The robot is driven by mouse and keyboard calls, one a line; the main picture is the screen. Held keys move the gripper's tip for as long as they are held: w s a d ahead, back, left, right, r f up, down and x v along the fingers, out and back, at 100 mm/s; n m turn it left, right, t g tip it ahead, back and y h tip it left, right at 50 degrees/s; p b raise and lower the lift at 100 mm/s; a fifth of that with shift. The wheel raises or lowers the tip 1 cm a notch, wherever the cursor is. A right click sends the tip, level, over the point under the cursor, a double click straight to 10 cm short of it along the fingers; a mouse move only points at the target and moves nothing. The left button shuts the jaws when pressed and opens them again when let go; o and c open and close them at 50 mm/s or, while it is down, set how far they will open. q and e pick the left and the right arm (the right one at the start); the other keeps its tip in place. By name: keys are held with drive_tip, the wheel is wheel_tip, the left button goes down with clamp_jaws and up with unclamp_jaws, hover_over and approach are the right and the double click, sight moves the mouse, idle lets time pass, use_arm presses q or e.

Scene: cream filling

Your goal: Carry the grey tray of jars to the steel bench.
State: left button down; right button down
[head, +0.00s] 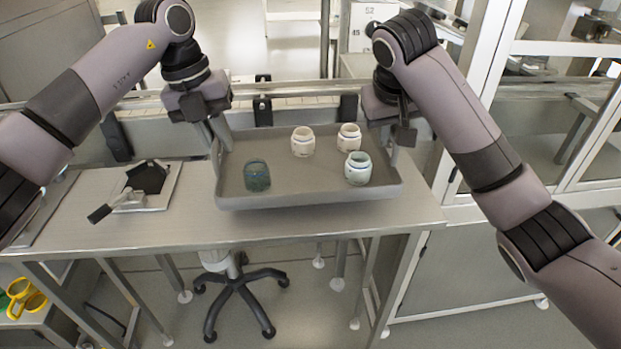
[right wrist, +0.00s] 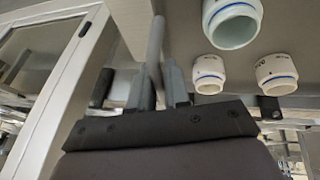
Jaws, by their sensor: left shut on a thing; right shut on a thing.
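The grey tray (head: 310,190) is over the steel bench (head: 150,225); I cannot tell whether it touches the top. On it stand a dark green-blue jar (head: 257,176), a pale green jar (head: 358,168) and two cream jars (head: 303,142) (head: 349,137), all upright. My left gripper (head: 219,138) is shut on the tray's left rim. My right gripper (head: 393,150) is shut on its right rim. In the right wrist view the right gripper's fingers (right wrist: 160,88) straddle the rim (right wrist: 156,45), and three light jars, one being a near jar (right wrist: 232,22), show beside it.
A flat plate with a black-handled device (head: 145,185) lies on the bench left of the tray. A conveyor (head: 290,110) runs behind the bench. A swivel chair base (head: 238,290) stands below. A glazed white frame (head: 480,100) rises at the right. Yellow items (head: 25,298) sit lower left.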

sight(221, 160)
use_arm(q)
drive_tip(key=shift+a, duration=0.2)
use_arm(e)
drive_tip(key=shift+s+r, duration=0.1)
use_arm(q)
drive_tip(key=shift+f, duration=0.2)
use_arm(e)
drive_tip(key=shift+d+f, duration=0.1)
drive_tip(key=shift+f, duration=0.15)
